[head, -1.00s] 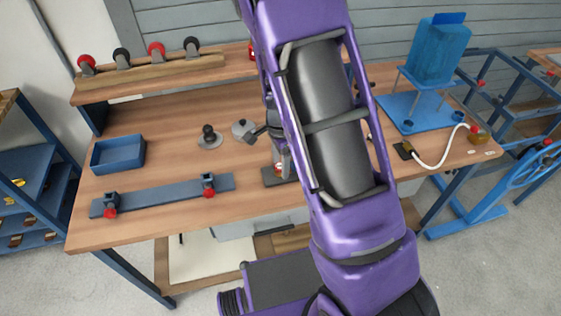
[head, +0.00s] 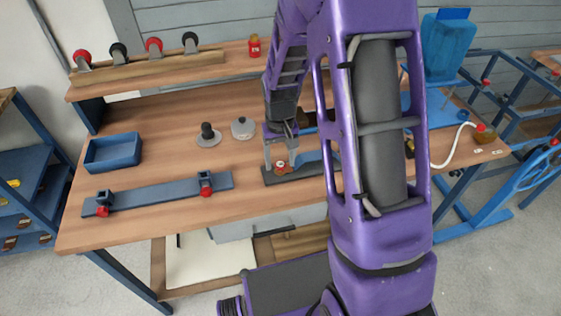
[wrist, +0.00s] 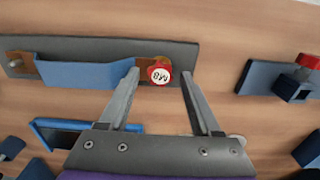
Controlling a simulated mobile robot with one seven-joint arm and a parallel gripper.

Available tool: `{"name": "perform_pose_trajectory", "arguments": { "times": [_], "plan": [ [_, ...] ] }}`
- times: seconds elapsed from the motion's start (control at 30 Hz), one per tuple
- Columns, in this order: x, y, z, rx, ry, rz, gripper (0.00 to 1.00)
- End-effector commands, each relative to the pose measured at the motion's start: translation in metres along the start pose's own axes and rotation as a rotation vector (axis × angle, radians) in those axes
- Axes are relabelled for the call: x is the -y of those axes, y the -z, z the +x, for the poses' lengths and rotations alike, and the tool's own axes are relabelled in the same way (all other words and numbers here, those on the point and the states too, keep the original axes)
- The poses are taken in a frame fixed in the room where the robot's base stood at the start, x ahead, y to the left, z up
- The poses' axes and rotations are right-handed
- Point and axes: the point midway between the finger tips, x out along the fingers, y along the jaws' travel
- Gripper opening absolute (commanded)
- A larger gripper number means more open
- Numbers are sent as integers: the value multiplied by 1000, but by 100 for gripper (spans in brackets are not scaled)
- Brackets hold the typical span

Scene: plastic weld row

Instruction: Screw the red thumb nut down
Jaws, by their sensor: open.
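The red thumb nut (wrist: 159,74), with a white top marked M8, sits at one end of a blue bar (wrist: 85,76) on a dark grey base plate (wrist: 110,50). Brass-coloured metal shows beside the nut. My gripper (wrist: 161,74) is open, with one finger on each side of the nut and a visible gap to each. In the head view my gripper (head: 281,164) points down at the plate, with the nut (head: 280,164) between the fingers. How far down the nut sits on its thread cannot be told. My arm hides part of the fixture in the head view.
A dark knob on a round base (head: 207,135) and a grey disc (head: 243,128) stand left of my gripper. A blue-grey rail with red knobs (head: 155,195) and a blue tray (head: 113,152) lie further left. Bare wood separates them.

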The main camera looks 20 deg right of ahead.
Motion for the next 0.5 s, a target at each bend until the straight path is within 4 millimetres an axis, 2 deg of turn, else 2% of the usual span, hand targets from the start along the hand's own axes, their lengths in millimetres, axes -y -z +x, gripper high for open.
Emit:
{"name": "perform_pose_trajectory", "arguments": {
  "times": [0.1,0.2,0.5],
  "plan": [
    [0,0,-1,0,1,-179,65],
    [0,0,-1,1,1,-283,65],
    [1,0,0,1,1,-325,65]
  ]
}}
